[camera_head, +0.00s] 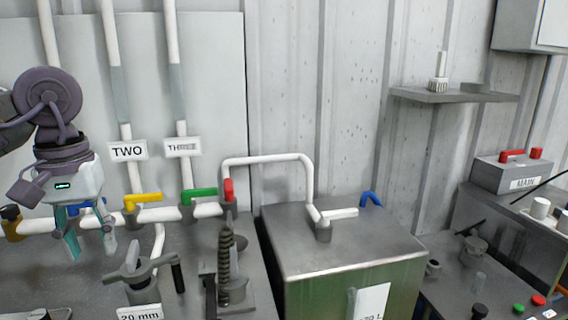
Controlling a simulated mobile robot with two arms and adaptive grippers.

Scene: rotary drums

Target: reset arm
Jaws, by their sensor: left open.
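My left gripper (91,232) comes in from the left in the head view. Its two teal fingers point down, spread apart, with nothing between them. It hangs in front of the white pipe at the left and hides part of a blue handle there. A yellow valve handle (145,197) and a green one (200,193) are to its right along the pipe. My right gripper is not in view.
A clamp-like fitting (140,278) stands below the gripper. A metal tank (340,245) fills the middle. A shelf (455,95) and a box marked MAIN (512,175) are at the right.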

